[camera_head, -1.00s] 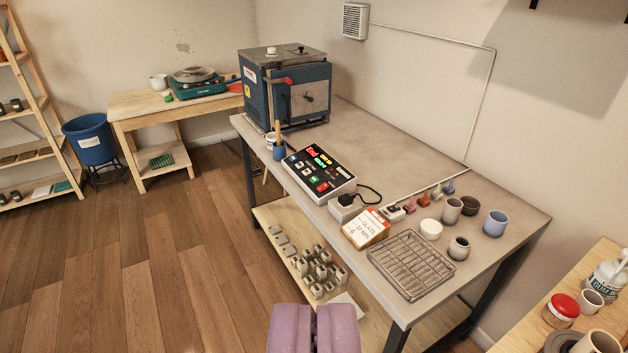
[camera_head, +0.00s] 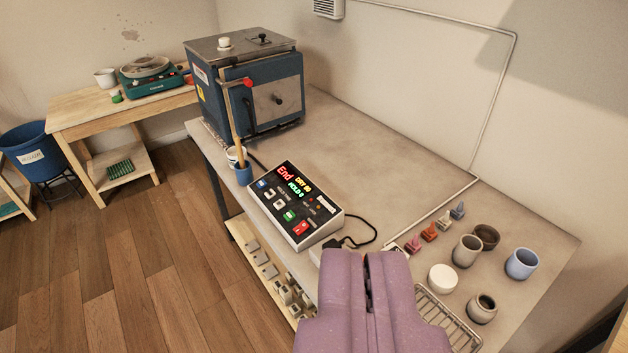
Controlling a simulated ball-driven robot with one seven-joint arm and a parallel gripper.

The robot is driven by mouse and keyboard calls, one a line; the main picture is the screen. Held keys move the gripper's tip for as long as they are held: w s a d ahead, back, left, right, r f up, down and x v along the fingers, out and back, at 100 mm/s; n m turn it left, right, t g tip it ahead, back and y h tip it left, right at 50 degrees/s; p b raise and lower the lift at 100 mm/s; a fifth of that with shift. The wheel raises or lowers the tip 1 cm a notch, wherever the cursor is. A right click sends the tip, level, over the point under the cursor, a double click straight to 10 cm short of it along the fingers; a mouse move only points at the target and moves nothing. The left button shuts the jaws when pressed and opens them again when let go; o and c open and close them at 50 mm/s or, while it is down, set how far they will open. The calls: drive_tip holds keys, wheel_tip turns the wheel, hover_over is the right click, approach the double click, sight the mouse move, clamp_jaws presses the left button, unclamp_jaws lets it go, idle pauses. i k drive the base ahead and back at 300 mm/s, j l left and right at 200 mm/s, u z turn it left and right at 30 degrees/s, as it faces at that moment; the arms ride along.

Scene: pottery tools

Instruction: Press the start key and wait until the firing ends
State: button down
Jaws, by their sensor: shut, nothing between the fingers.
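The controller box (camera_head: 297,206) sits on the grey table, its sloped face toward me. Its display (camera_head: 285,172) reads "End" in red, with smaller yellow and green lines beside it. Blue, white, green and red keys sit on the face; the green key (camera_head: 289,215) is left of the red key (camera_head: 302,228). I cannot read their labels. The blue kiln (camera_head: 250,85) stands at the far left of the table, its door shut. My gripper (camera_head: 368,262) is shut and empty at the bottom, nearer than the controller and apart from it in the picture. It hides part of the wire rack and the card box.
A wire rack (camera_head: 443,310), several small pots (camera_head: 467,250) and coloured samples (camera_head: 429,231) stand at the right. A blue cup (camera_head: 243,172) with a wooden tool stands left of the controller. A cable runs behind it. The table middle is clear.

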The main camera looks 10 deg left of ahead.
sight(289, 216)
drive_tip(key=i+j+z, duration=0.2)
drive_tip(key=i+j, duration=0.15)
drive_tip(key=i, duration=0.2)
drive_tip(key=i+j+z, duration=0.2)
drive_tip(key=i+j, duration=0.2)
drive_tip(key=i, duration=0.15)
